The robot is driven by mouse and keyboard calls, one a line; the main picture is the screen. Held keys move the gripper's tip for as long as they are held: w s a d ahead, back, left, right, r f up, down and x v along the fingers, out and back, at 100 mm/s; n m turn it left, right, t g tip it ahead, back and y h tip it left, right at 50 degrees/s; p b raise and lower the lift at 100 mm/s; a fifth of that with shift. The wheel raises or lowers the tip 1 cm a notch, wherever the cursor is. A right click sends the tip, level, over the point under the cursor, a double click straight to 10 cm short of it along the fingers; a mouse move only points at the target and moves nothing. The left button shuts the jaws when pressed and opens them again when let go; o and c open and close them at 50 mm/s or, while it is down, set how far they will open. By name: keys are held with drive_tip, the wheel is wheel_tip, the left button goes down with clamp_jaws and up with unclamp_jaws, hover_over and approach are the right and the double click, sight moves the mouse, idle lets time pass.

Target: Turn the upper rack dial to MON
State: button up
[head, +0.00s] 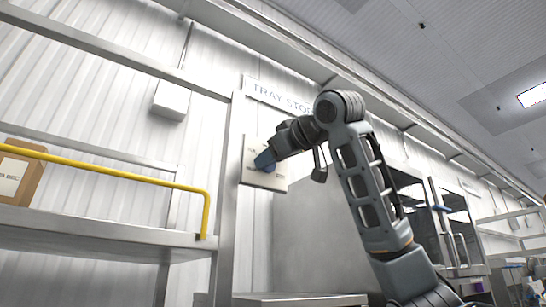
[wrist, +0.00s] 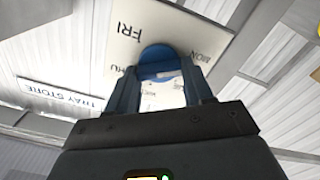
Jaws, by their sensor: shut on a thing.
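The dial (wrist: 157,53) is a round blue knob on a white panel (wrist: 206,22) with day labels. In the wrist view, which shows the lettering turned over, FRI is at upper left of the knob, THU at left, MON at right, and smaller labels are partly covered below. My gripper (wrist: 160,74) is shut on the knob, one blue finger on each side. Which label the dial points to cannot be told.
A TRAY STORE sign (head: 282,96) is above the panel. A steel shelf (head: 100,222) with a yellow rail (head: 120,168) and a cardboard box (head: 20,175) is at left. A steel cabinet (head: 315,235) stands behind my arm.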

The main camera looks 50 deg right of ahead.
drive_tip(key=o, duration=1)
drive_tip(key=shift+o, duration=0.2)
drive_tip(key=b+v, duration=0.2)
drive_tip(key=v, duration=0.5)
drive_tip(key=shift+s, duration=0.4)
drive_tip(key=shift+a, duration=0.15)
